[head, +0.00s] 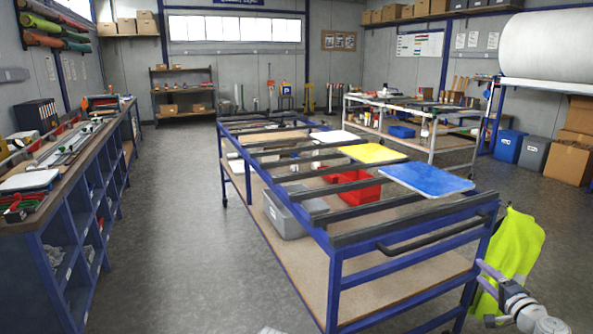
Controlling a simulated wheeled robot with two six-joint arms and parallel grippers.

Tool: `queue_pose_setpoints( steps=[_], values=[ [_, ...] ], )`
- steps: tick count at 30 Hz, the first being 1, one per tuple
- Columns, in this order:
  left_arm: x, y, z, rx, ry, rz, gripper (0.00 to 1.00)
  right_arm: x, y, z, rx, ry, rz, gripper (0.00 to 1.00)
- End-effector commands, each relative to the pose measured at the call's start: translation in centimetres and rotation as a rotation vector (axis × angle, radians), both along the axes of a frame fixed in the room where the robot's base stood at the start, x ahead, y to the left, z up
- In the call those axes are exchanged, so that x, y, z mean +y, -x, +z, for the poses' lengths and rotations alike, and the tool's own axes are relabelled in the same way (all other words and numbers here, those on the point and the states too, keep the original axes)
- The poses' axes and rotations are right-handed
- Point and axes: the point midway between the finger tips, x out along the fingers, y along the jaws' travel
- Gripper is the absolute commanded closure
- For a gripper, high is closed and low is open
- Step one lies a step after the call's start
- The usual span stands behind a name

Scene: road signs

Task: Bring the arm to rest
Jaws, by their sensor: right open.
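My right gripper (484,277) shows at the lower right, beside the near right corner of the blue cart (335,262). Its two fingers are apart with nothing seen between them. The green-yellow safety vest (520,245) hangs at that corner, just behind the gripper; I cannot tell if they touch. My left gripper is out of view. A blue panel (427,179), a yellow panel (372,153) and a white panel (335,137) lie flat across the cart's top bars, away from my gripper.
The cart's lower shelf holds a grey bin (290,213) and a red bin (357,188). A long workbench (62,175) with tools runs along the left. A white table (440,150) stands behind. Boxes (572,150) stand at the right. The floor (180,235) between bench and cart is clear.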

Motion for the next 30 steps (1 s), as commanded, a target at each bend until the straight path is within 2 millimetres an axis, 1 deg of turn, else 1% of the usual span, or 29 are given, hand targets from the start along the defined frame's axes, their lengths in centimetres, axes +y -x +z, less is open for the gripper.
queue_pose_setpoints(
  steps=[2, 11, 17, 18, 20, 23, 26, 29, 30],
  values=[
    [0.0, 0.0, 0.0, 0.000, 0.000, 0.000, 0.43, 0.0, 0.0, 0.0, 0.000, 0.000, 0.000, 0.43],
    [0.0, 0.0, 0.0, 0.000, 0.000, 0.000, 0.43, 2.4, -0.7, -0.7, 0.030, 0.022, 0.050, 0.43],
    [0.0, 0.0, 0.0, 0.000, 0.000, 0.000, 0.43, 4.7, -1.3, -1.4, 0.060, 0.045, 0.099, 0.43],
    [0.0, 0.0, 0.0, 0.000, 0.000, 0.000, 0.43, 5.5, -1.5, -1.7, 0.071, 0.054, 0.117, 0.43],
    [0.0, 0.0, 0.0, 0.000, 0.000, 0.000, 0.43, 6.6, -1.7, -2.0, 0.085, 0.064, 0.141, 0.43],
    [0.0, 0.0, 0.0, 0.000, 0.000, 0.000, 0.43, 9.0, -2.1, -2.8, 0.118, 0.090, 0.194, 0.43],
    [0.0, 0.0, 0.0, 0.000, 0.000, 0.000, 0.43, 12.1, -2.4, -3.8, 0.160, 0.123, 0.262, 0.43],
    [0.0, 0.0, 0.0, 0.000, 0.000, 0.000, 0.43, 16.1, -2.5, -5.2, 0.215, 0.169, 0.349, 0.43],
    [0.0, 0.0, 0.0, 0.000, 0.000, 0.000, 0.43, 18.1, -2.4, -5.9, 0.243, 0.192, 0.393, 0.43]
  ],
)
